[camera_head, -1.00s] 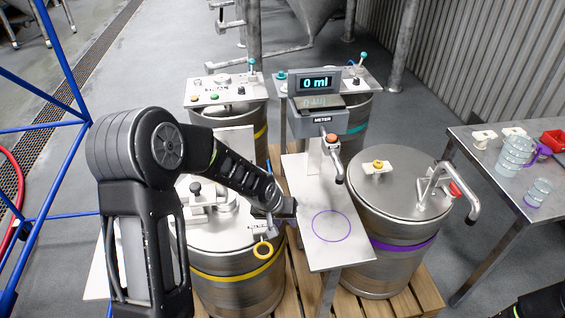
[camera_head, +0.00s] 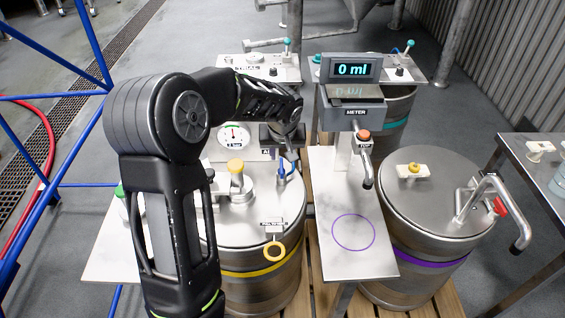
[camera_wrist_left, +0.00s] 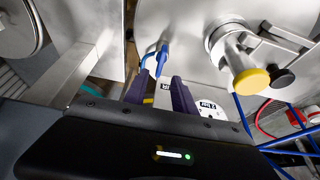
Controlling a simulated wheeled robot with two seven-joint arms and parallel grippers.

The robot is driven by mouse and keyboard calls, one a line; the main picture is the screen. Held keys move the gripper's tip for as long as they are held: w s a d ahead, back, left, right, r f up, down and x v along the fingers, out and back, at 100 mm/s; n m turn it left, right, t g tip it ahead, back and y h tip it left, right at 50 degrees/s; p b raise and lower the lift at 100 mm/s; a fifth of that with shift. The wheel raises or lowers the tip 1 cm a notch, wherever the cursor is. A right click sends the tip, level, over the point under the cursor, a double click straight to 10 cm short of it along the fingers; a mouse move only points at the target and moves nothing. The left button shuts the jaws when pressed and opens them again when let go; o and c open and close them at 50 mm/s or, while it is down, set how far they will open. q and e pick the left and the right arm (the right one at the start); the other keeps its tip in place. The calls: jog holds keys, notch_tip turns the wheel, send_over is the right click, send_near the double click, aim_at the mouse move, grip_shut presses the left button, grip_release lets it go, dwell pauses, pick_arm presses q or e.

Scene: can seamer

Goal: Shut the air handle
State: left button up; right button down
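The blue handle (camera_head: 283,174), which I take as the air handle, stands on the lid of the yellow-banded keg (camera_head: 262,218), below a round gauge (camera_head: 233,136). My left gripper (camera_head: 284,150) is just above and behind it, fingers pointing down. In the left wrist view the fingers (camera_wrist_left: 158,88) are open, and the blue handle (camera_wrist_left: 161,55) shows just past and between their tips. I cannot tell whether they touch. The label by the handle is mostly hidden by the gripper. My right gripper is not in view.
A yellow-capped fitting (camera_head: 236,168) stands on the same lid, left of the handle. The meter (camera_head: 350,110) reads 0 ml above a steel plate (camera_head: 350,262) on the right. My left arm hides the lid's left part.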

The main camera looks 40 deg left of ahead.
aim_at(281, 165)
pick_arm(q)
jog(key=p+x, duration=0.1)
jog(key=x, duration=0.6)
jog(key=shift+f, duration=0.15)
grip_shut()
dwell(0.4)
